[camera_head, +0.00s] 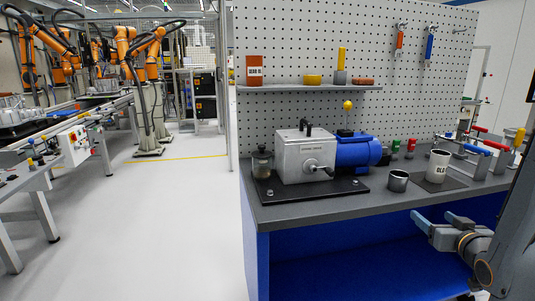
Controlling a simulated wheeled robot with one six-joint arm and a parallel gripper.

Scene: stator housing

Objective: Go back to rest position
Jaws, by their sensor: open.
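My gripper (440,224) is at the lower right, in front of the workbench's front edge. Its two fingers point up and left and stand apart, with nothing between them. My arm runs from it along the right edge of the picture. The gripper appears clear of both.
The bench (300,214) carries a grey and blue motor-driven machine (303,158) on a black plate and a small jar (262,165). Toggle clamps (480,150) stand at the right. A shelf (310,88) hangs on the pegboard. Open floor (160,220) lies left.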

